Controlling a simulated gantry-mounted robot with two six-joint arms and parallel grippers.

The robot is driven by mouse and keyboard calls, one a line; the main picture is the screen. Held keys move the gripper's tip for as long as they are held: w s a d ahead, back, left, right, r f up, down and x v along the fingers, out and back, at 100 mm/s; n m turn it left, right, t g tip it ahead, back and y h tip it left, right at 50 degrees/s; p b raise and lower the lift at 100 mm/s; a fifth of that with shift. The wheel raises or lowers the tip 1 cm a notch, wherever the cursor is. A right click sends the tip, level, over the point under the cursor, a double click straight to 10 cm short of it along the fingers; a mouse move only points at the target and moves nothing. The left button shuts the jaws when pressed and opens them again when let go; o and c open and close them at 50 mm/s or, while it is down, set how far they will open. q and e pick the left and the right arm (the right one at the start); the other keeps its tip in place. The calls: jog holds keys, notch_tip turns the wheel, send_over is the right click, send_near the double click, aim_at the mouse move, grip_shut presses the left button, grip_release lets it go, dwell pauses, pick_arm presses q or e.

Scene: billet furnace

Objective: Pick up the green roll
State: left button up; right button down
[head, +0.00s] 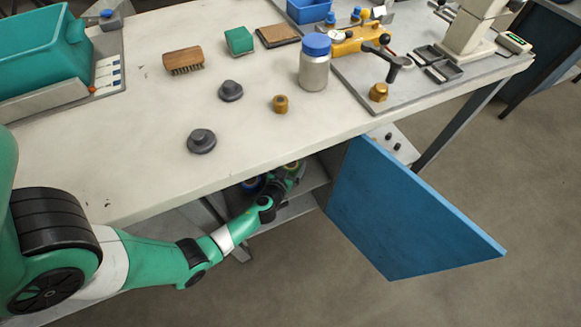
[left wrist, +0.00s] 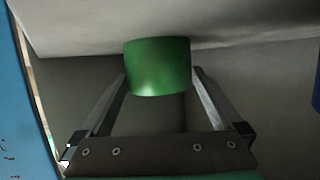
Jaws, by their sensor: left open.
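The green roll (left wrist: 158,68) shows in the left wrist view as a short, smooth green cylinder. It sits between and slightly beyond the fingertips of my left gripper (left wrist: 158,82). The fingers are open, one on each side of the roll, and a gap shows at least along their lower length. In the head view my left gripper (head: 284,182) reaches into the open cabinet under the bench. The roll is mostly hidden there by the gripper and the bench edge. My right gripper is in neither view.
The blue cabinet door (head: 410,215) stands open to the right of my left arm. The bench top (head: 130,150) overhangs the cabinet and carries a brush (head: 183,60), a jar (head: 314,68) and dark knobs.

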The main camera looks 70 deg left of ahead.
pick_arm(q)
jog(key=shift+c, duration=0.3)
jog(key=c, duration=1.2)
jog(key=shift+r, duration=0.15)
